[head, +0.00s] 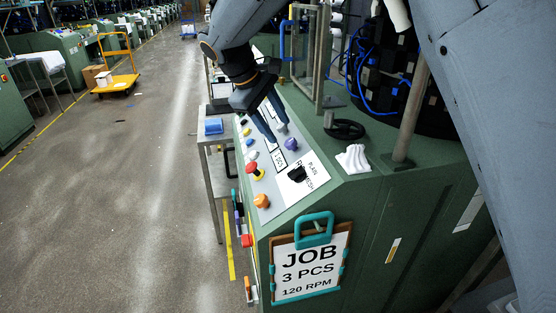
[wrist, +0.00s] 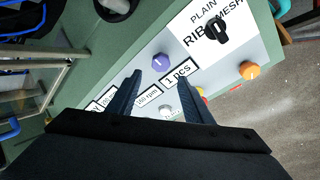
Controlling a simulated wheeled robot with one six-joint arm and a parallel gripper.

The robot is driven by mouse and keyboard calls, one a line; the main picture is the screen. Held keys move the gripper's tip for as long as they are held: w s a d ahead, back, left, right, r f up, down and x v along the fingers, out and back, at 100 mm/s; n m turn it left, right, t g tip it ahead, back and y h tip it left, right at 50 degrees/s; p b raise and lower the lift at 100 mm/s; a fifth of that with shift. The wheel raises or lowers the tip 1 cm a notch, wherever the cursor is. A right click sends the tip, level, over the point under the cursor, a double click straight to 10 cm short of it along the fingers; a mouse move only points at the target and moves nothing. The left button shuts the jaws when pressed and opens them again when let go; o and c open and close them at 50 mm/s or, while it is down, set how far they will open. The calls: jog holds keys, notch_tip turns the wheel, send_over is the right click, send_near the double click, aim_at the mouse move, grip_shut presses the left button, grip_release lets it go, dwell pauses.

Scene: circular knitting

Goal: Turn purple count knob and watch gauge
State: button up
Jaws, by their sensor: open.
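The purple knob (head: 291,144) stands on the sloped grey panel of the green machine; it also shows in the wrist view (wrist: 160,60). A white readout label beside it (wrist: 178,74) reads "1 PCS", and the same label shows in the head view (head: 279,160). An rpm readout (wrist: 148,97) sits nearer, its number hard to read. My gripper (head: 277,134) is open and empty over the panel. In the wrist view, its fingertips (wrist: 161,78) are apart, and the purple knob lies just beyond them, not between them.
A black selector (head: 297,174) marked PLAIN, RIB, MESH, an orange knob (head: 261,201) and a red button (head: 252,168) share the panel. A job board (head: 311,264) reads 3 PCS, 120 RPM. A black handwheel (head: 345,129) and white cloth (head: 353,158) are to the right.

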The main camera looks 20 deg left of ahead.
jog(key=p+v, duration=0.4)
jog(key=v, duration=0.2)
dwell(0.3)
